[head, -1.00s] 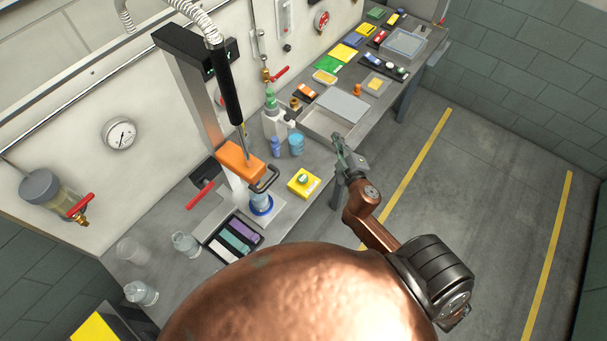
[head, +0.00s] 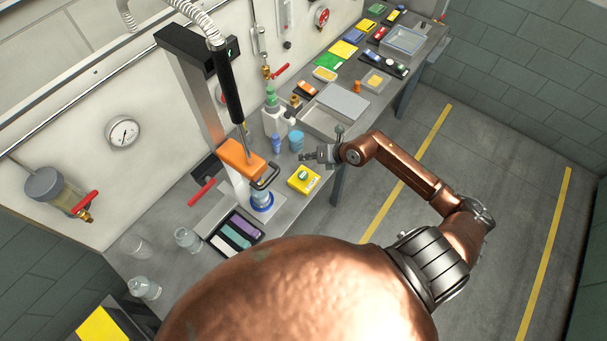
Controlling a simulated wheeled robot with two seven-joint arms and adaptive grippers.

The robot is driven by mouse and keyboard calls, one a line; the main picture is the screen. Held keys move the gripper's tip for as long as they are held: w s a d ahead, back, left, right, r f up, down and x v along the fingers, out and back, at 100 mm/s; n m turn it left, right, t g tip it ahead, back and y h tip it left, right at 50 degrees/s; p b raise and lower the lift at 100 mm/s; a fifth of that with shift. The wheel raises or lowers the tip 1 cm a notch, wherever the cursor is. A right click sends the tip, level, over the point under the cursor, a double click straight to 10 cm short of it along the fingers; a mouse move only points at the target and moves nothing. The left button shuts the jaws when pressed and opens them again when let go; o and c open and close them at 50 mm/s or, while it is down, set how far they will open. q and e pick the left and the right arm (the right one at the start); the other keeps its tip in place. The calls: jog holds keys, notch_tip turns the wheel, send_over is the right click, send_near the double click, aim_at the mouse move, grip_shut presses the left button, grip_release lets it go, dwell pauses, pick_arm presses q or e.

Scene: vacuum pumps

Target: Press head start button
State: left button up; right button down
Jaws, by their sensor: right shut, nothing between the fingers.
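A yellow box with a green button on top (head: 304,178) sits on the grey bench, right of the stand; I take it for the head start button, though I cannot read a label. The stand has an orange head (head: 241,160) with a dark handle loop, above a small container with a blue ring (head: 261,199). My right gripper (head: 306,156) is shut and empty. It points left, just beyond the yellow box in the picture, and appears apart from the button. My left gripper is not in view.
Blue-capped bottles (head: 295,140) and a white bottle (head: 275,120) stand just left of my right gripper. A grey tray (head: 326,119) lies behind it. A dark tray of coloured strips (head: 236,234) and glass jars (head: 187,239) are nearer. The floor at right is clear.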

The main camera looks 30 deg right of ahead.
jog(key=shift+f, duration=0.15)
jog(key=b, duration=0.6)
send_over(301, 173)
jog(key=s, duration=0.2)
jog(key=f, duration=0.7)
jog(key=shift+w+d+f, duration=0.15)
jog(key=shift+d+f, duration=0.15)
jog(key=shift+d, duration=0.1)
jog(key=shift+f+b, duration=0.5)
jog(key=shift+f, duration=0.15)
jog(key=shift+f, duration=0.3)
jog(key=shift+f+b, duration=0.5)
jog(key=shift+f, duration=0.15)
dwell(0.9)
jog(key=shift+r, duration=0.15)
jog(key=shift+r+p, duration=0.95)
jog(key=shift+p, duration=0.05)
jog(key=shift+r, duration=0.1)
